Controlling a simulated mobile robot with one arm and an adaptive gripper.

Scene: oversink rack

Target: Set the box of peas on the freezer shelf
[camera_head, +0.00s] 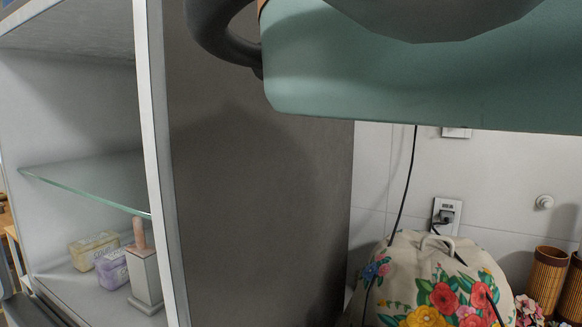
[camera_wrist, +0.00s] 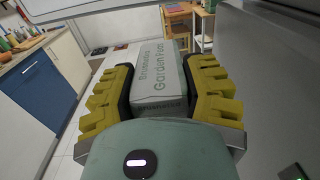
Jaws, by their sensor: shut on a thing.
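In the wrist view my gripper (camera_wrist: 163,82) is shut on a pale grey-green box of peas (camera_wrist: 156,80), lettered "Garden Peas". The yellow fingers press on its two sides, and the box points away from the palm. In the head view neither the box nor my fingers show; my teal arm fills the upper right. At the left of the head view is an open, white-walled compartment with a glass shelf (camera_head: 90,182). I cannot tell whether this is the freezer shelf.
Below the glass stand a yellowish packet (camera_head: 93,250), a lilac packet (camera_head: 112,268) and a grey dispenser (camera_head: 145,280). A dark grey side panel (camera_head: 258,210) is right of the compartment. A blue cabinet (camera_wrist: 45,90) shows in the wrist view.

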